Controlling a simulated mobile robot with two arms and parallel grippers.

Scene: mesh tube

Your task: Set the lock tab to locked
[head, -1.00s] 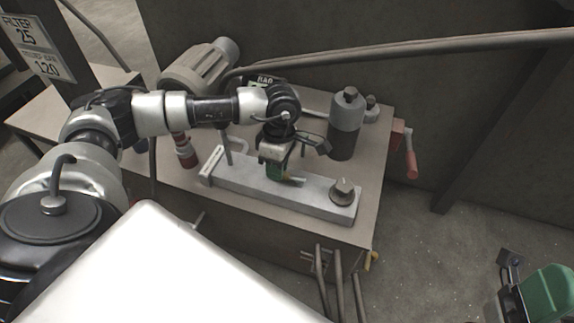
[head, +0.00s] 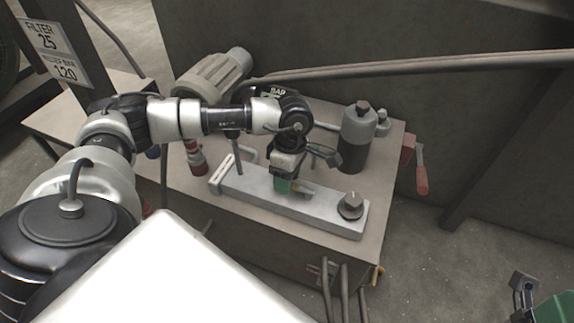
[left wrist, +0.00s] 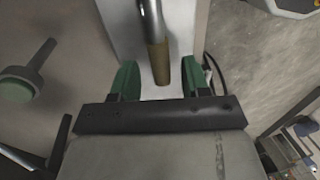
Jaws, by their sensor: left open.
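A pale metal bar-shaped block (head: 322,212) lies on the tabletop of the unit. A small yellowish tab (head: 302,192) sits on its top; I cannot tell for sure that it is the lock tab. My left gripper (head: 284,186), with green fingertips, is over the middle of the block beside this tab and hides part of it. In the left wrist view the gripper (left wrist: 161,80) is open, and a grey rod with a brass-coloured end (left wrist: 159,58) reaches between its fingers, with gaps on both sides. My right gripper (head: 555,308) is partly cut off at the lower right.
A dark round knob (head: 351,205) stands on the block's right end. Behind are a grey and black cylinder (head: 357,137) and a ribbed motor (head: 212,76). A red crank handle (head: 421,170) is at the right edge. Pipes (head: 430,65) cross the back wall.

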